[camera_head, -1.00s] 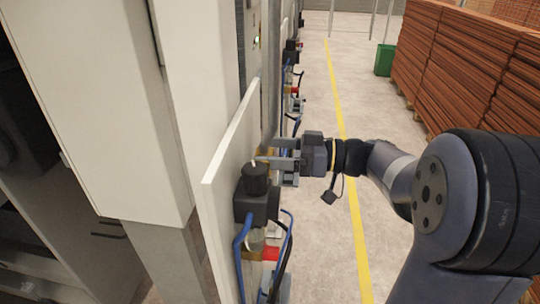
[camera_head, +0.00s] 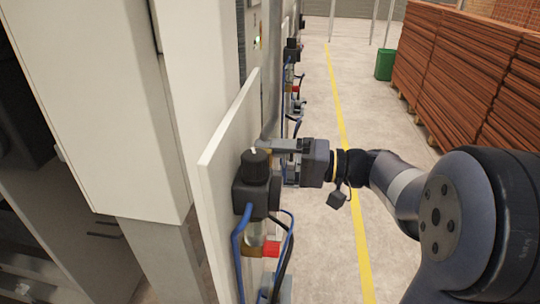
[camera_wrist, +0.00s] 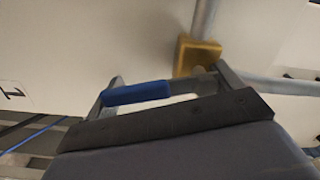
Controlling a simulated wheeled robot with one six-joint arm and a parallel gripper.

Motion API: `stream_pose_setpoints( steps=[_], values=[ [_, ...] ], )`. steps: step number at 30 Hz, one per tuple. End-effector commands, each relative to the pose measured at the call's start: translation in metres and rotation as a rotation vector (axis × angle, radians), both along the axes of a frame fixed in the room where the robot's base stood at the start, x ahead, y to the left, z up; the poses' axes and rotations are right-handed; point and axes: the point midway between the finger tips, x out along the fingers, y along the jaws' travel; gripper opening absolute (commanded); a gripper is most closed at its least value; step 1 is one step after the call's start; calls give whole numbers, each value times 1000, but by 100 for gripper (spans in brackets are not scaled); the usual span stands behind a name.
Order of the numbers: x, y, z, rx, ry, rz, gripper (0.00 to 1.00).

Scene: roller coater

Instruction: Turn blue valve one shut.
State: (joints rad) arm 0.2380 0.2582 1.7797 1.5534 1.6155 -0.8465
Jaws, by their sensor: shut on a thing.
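Blue valve one shows in the wrist view as a blue lever handle (camera_wrist: 137,94) beside a brass-coloured valve body (camera_wrist: 193,55). A panel label that looks like a "1" (camera_wrist: 12,90) is at the left edge. My gripper (camera_wrist: 168,80) has the blue handle between its two fingers, the left finger at the handle's outer end and the right finger near the valve body. In the head view my gripper (camera_head: 268,147) reaches in from the right to the panel, behind a black-capped regulator. The blue handle is hidden there.
The black-capped regulator (camera_head: 257,185) with blue hoses and a red part (camera_head: 271,249) stands close in front of my gripper. The white panel (camera_head: 225,165) is on the left. Grey pipe (camera_wrist: 205,18) meets the valve. Open floor with a yellow line (camera_head: 350,190) lies right.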

Motion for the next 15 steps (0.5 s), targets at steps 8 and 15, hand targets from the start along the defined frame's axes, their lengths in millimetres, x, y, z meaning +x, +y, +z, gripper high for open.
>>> stream_pose_setpoints(
  steps=[8, 15],
  values=[
    [-7, -2, -7, 31, 220, -11, 46],
    [-11, -1, -9, 55, 337, -9, 46]
  ],
)
